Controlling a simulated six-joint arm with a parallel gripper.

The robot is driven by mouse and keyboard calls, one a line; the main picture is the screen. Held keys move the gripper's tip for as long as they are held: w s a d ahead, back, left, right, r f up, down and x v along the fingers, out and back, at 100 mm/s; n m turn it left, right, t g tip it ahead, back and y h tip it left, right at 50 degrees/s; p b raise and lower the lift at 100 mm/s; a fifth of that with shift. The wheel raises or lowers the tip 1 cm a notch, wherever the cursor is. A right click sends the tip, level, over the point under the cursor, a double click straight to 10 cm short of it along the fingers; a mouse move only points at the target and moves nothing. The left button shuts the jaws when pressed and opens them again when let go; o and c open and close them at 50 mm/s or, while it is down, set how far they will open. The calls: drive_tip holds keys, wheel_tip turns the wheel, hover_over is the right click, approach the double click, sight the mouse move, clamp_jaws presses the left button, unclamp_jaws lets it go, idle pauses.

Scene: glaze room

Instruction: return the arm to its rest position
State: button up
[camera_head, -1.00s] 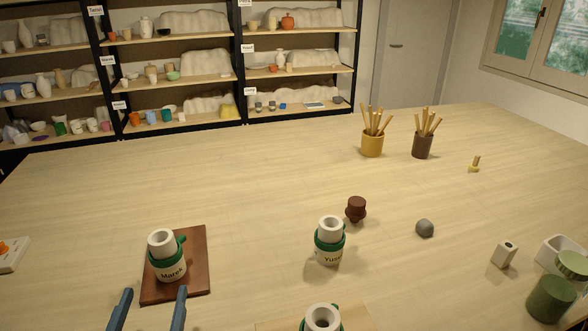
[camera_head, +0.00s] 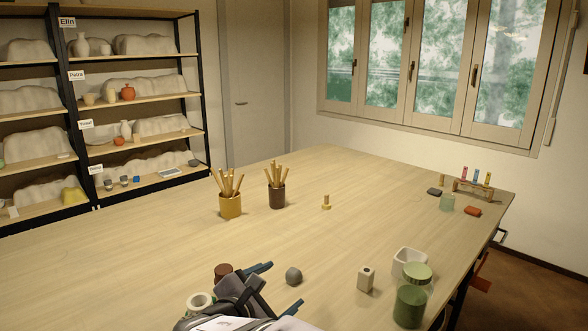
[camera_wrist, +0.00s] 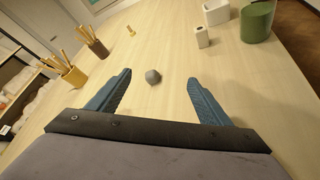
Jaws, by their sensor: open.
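My gripper (camera_head: 278,287) is low in the head view, over the near part of the table, with its blue fingers spread and nothing held. In the wrist view the two fingers (camera_wrist: 158,80) stand wide apart. A white-mouthed jar (camera_head: 199,300) and a dark brown knob-like piece (camera_head: 222,270) are partly hidden behind my arm.
A yellow pot (camera_head: 230,205) and a brown pot (camera_head: 277,196) of wooden tools stand farther back. A small brass piece (camera_head: 326,203), a beige block (camera_head: 366,279), a white box (camera_head: 408,261) and a green jar (camera_head: 409,307) are to the right. The middle left of the table (camera_head: 120,260) is clear.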

drive_tip(key=s+d+f+m+g+h, duration=0.1)
drive_tip(key=s+d+f+m+g, duration=0.1)
drive_tip(key=d, duration=0.5)
drive_tip(key=s+d+f+m+g, duration=0.2)
drive_tip(key=s+d+m+g, duration=0.1)
drive_tip(key=d, duration=0.4)
drive_tip(key=s+d+f+m+g+h, duration=0.1)
drive_tip(key=s+d+f+m+g, duration=0.1)
drive_tip(key=s+d+m, duration=0.2)
drive_tip(key=shift+s+d+m+g+h+p, duration=0.1)
drive_tip(key=shift+d+m+g+h+p, duration=0.15)
drive_tip(key=shift+d, duration=0.55)
drive_tip(key=shift+s+d+m+g+h+p, duration=0.15)
drive_tip(key=shift+d+m, duration=0.2)
drive_tip(key=shift+d, duration=0.4)
drive_tip(key=s+a+f+m+g+y+p, duration=0.1)
drive_tip(key=s+f+m+g+y+p, duration=0.1)
drive_tip(key=s+m, duration=0.5)
drive_tip(key=s+f+m+g+y+p, duration=0.2)
drive_tip(key=s+f+m+y+p, duration=0.2)
drive_tip(key=s+m+y, duration=0.2)
drive_tip(key=s, duration=0.2)
drive_tip(key=shift+s+a+m+g+y, duration=0.3)
drive_tip(key=shift+a+m, duration=0.05)
drive_tip(key=shift+m, duration=0.05)
